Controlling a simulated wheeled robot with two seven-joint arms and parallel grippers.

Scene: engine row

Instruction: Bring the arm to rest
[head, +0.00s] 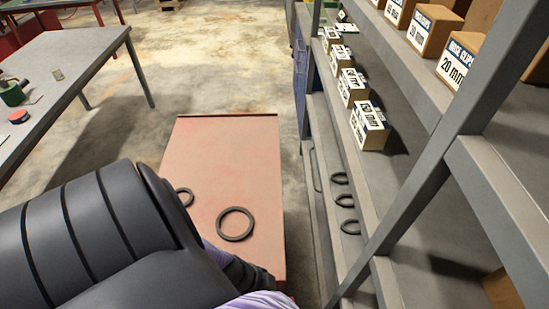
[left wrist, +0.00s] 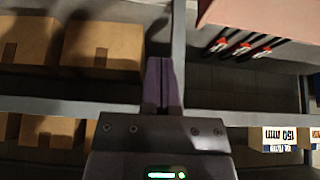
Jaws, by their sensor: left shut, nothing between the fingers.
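My left arm (head: 120,240) comes in from the left of the head view, large and dark grey, in front of a red-topped surface. The fingers of my left gripper are not clear in the head view. In the left wrist view my left gripper (left wrist: 163,82) shows its purple fingers close together, shut and empty, pointing towards the shelving. My right gripper is in neither view.
The red-topped surface (head: 200,145) bears dark rings (head: 236,224). At right, grey shelving (head: 430,180) holds labelled boxes (head: 369,125) and small rings (head: 345,200). A grey table (head: 60,65) stands at upper left. Open concrete floor (head: 215,60) lies between.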

